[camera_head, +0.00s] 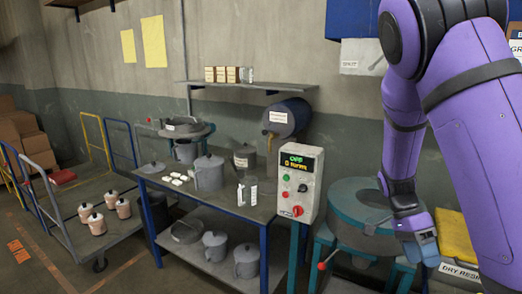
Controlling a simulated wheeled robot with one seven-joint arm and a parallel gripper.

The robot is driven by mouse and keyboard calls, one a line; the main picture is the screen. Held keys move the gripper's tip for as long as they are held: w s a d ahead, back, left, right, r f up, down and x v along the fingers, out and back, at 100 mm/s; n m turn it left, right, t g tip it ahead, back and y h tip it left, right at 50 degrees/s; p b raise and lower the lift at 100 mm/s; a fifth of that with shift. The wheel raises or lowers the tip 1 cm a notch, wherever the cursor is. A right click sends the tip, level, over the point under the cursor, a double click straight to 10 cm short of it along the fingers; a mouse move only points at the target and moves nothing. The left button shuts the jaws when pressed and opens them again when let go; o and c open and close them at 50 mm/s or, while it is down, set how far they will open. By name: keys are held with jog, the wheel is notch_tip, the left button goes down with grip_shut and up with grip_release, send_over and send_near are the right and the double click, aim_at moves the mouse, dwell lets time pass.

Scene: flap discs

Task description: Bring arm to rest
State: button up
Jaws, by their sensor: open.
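My purple arm (400,110) comes in from the upper right and hangs down at the right side of the head view. My gripper (427,250) is at its lower end, small and partly in shadow. It is open, pointing down, with nothing seen in it. It shows in front of the right side of a round grey-green machine (362,210); I cannot tell the gap between them.
A control box (298,185) with a green "OFF" display stands at the right end of a workbench (262,212) holding grey pots. A yellow sack (456,238) lies right of the gripper. A cart (68,214) with several lidded pots is left. Floor shows at lower left.

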jog(key=s+a+r+n+t+y, duration=0.1)
jog(key=s+a+r+n+t, duration=0.2)
jog(key=s+r+n+t, duration=0.3)
jog(key=s+a+r+n+t+y, duration=0.1)
jog(key=s+a+r+n+t, duration=0.3)
jog(key=s+r+n, duration=0.5)
jog(key=shift+s+a+r+n+t, duration=0.3)
jog(key=shift+r+n+t, duration=1.1)
jog(key=shift+r, duration=2.85)
